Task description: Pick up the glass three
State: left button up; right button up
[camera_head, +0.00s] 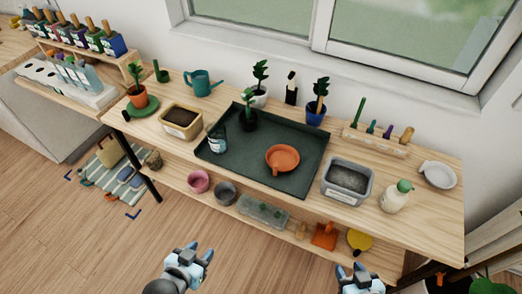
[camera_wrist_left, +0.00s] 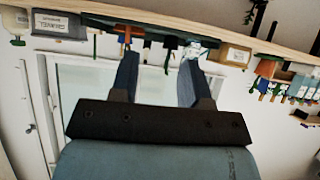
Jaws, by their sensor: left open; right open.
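A clear glass with a pale label (camera_head: 217,140) stands on the left part of the dark green tray (camera_head: 300,180), on the wooden table. No number is readable on it, so I cannot tell that it is glass three. My left gripper (camera_head: 198,254) is open and empty, in front of and below the table, apart from the glass. In the left wrist view my left gripper's two fingers (camera_wrist_left: 158,78) are spread with nothing between them; the table edge shows upside down beyond. My right gripper (camera_head: 359,272) is open and empty near the bottom of the head view.
An orange dish (camera_head: 283,158) and a potted plant share the tray. A tan soil bin (camera_head: 182,121), grey bin (camera_head: 346,182) and soap bottle (camera_head: 396,196) stand beside it. The lower shelf holds pots and an orange dustpan (camera_head: 325,236). The window is behind.

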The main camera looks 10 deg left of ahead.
aim_at(216, 132)
jog(key=i+j+z, duration=0.2)
jog(key=j, duration=0.25)
jog(key=j+z, duration=0.15)
jog(key=j, duration=0.25)
jog(key=i+j+z, duration=0.2)
jog(key=j, duration=0.25)
jog(key=k, duration=0.1)
